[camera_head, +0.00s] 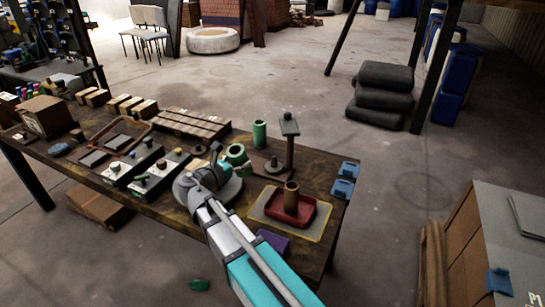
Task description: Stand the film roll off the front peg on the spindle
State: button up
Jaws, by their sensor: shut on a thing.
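My gripper (226,163) is over the table, left of its right end. It is shut on a green film roll (237,152), which is tilted with its open end showing. My wrist and the jaws hide part of this roll. A dark round base with a short upright pin, which looks like the spindle (273,164), stands just right of the held roll, apart from it. Another green roll (260,134) stands upright behind. A post with a flat top (289,128) stands to the right. I cannot make out the front peg.
A red tray (311,212) with an upright brown cylinder (291,197) sits on a yellow-edged mat near the front right.

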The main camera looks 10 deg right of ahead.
jog(key=shift+f+b+x, duration=0.45)
jog(key=shift+b+x, duration=0.2)
jog(key=shift+x, duration=1.9)
jog(key=shift+f+b+x, duration=0.4)
jog(key=shift+b+x, duration=0.25)
jog(key=shift+x, duration=1.95)
jog(key=shift+f+b+x, duration=0.45)
jog(key=shift+b+x, duration=0.2)
jog(key=shift+x, duration=1.9)
jog(key=shift+w+d+f+b, duration=0.1)
jog(key=shift+f+b, duration=0.4)
jog(key=shift+b, duration=0.05)
jog(key=shift+w+d+f+b, duration=0.1)
jog(key=shift+f+b, duration=0.45)
jog(key=shift+d+r+p, duration=0.1)
jog(key=shift+r+p, duration=0.25)
jog(key=shift+p, duration=0.4)
jog(key=shift+w+d+r+g+y+p, duration=0.15)
jog(key=shift+w+d+g+y+p, duration=0.15)
jog(key=shift+g+y+p, duration=0.65)
jog(key=shift+w+d+y+p, duration=0.3)
jog(key=shift+y+p, duration=0.05)
jog(key=shift+p, duration=1)
jog(key=shift+f+b, duration=0.85)
jog(key=shift+f, duration=0.2)
